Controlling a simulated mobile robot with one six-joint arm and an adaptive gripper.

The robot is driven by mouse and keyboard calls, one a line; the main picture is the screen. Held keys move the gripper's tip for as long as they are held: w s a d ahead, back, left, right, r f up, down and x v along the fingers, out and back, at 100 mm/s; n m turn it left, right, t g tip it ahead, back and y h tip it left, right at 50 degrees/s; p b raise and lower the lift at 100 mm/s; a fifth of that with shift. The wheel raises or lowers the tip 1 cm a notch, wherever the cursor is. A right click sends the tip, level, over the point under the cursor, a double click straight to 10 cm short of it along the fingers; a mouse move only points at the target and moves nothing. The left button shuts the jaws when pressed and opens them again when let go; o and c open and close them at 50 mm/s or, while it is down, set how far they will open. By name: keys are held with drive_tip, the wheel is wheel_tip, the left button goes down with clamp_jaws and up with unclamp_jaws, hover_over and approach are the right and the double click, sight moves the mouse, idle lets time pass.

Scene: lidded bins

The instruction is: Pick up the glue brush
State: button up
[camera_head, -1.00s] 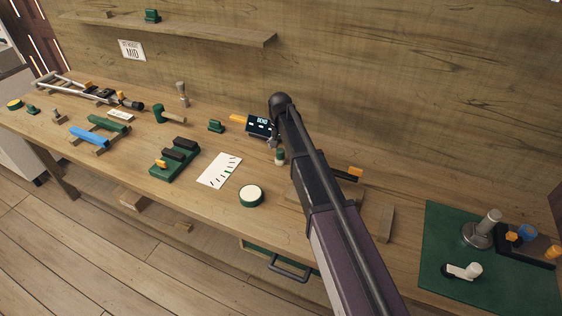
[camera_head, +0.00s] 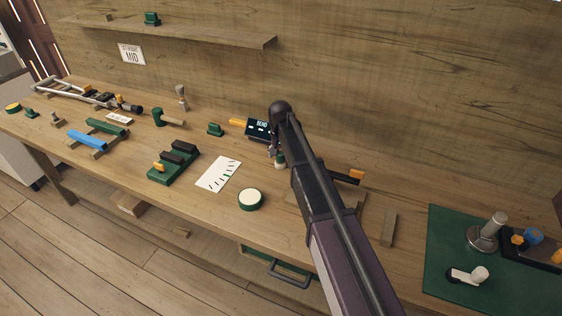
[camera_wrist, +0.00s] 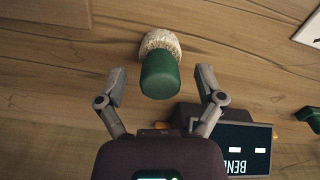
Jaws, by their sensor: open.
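The glue brush appears to be the short upright piece with a green handle (camera_wrist: 160,74) and a cream bristle end on the wooden bench; in the head view it (camera_head: 280,161) stands beside my arm, partly hidden. My gripper (camera_wrist: 160,77) is open in the wrist view, with one finger on each side of the green handle and a gap on both sides. In the head view my gripper is mostly hidden behind the arm.
A dark display box (camera_wrist: 237,137) reading BEND stands close beside my gripper. A round green-rimmed tin (camera_head: 250,199) and a white marked card (camera_head: 218,174) lie nearby. A wooden block (camera_head: 388,228) and a green mat (camera_head: 440,270) are to the right.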

sight(280, 153)
clamp_jaws()
drive_tip(key=shift+r, duration=0.15)
wheel_tip(280, 153, up, 10)
drive_tip(key=p, duration=1)
idle(0.7)
drive_tip(key=c, duration=0.6)
unclamp_jaws()
drive_tip(key=shift+c, duration=0.2)
drive_tip(key=c, duration=0.5)
